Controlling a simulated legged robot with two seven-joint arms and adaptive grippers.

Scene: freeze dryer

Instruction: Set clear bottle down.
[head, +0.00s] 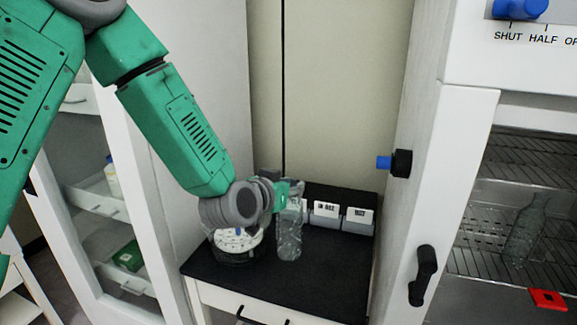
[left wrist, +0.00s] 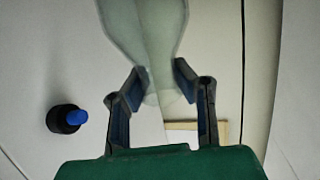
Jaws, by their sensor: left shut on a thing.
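A clear bottle (head: 289,236) is upright over the black top (head: 318,272) of a small white cabinet. Its base is at or just above the surface; I cannot tell if it touches. My left gripper (head: 291,194) is at its upper part, with the arm reaching down from the upper left. In the left wrist view the gripper (left wrist: 156,84) has its two fingers on either side of the bottle's (left wrist: 145,32) narrow neck, shut on it. My right gripper is not in view.
Labelled boxes (head: 341,217) stand behind the bottle, and a round clear container (head: 240,250) with white contents is to its left. At right is the freeze dryer, with a blue-tipped knob (head: 393,163), a black handle (head: 423,276) and another clear bottle (head: 524,232) on its rack.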

